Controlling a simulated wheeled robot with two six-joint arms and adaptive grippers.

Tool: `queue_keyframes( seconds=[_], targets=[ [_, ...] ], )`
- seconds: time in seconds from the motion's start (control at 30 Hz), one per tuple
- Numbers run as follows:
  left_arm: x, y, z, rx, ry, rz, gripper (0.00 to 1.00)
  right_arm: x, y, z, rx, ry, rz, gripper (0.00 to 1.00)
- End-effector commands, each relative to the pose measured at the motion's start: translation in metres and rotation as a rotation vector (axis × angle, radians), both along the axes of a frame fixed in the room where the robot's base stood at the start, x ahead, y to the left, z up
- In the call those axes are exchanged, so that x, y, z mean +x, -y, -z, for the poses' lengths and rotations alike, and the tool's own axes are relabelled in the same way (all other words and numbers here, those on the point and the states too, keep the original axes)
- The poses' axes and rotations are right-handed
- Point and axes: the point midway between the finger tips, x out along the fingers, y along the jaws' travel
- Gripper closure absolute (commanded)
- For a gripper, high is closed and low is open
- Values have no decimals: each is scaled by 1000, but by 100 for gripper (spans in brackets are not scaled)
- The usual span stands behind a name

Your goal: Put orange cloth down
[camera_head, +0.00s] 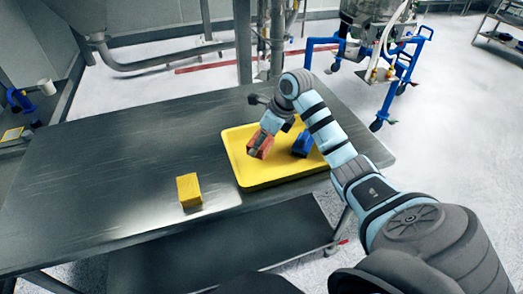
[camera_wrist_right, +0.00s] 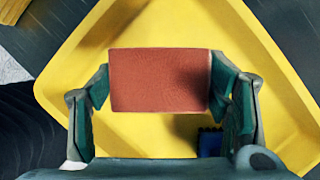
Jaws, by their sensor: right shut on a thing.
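The orange cloth (camera_head: 260,145) looks like a folded reddish-orange block. It is in my right gripper (camera_head: 273,132), over the left part of the yellow tray (camera_head: 253,178). In the right wrist view the orange cloth (camera_wrist_right: 158,80) fills the gap between the two fingers of my right gripper (camera_wrist_right: 160,88), which are closed on its sides. The yellow tray (camera_wrist_right: 275,75) lies beneath it there. I cannot tell whether the cloth touches the tray floor. My left gripper is not seen in either view.
A blue block (camera_head: 302,143) is in the tray, right of the orange cloth; part of it shows in the right wrist view (camera_wrist_right: 209,143). A yellow block (camera_head: 189,190) stands on the metal table (camera_head: 100,165), left of the tray. The table's left part is clear.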

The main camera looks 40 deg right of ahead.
Motion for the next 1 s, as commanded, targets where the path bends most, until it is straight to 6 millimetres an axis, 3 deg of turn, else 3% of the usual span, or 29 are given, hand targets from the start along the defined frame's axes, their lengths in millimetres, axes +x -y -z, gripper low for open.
queue_keyframes(
  seconds=[0.2, 0.53, 0.57, 0.67, 1.0],
  targets=[
    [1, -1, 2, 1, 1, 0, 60, -1, -1, 39, 1, -2, 1, 60],
    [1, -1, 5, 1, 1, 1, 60, -1, 0, 44, 0, 0, 1, 60],
    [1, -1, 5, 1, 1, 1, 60, -1, 0, 44, 0, -1, 2, 28],
    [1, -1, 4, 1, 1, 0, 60, -1, 0, 43, 0, -1, 1, 12],
    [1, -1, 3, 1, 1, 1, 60, -1, 0, 42, 0, -1, 2, 10]
  ],
)
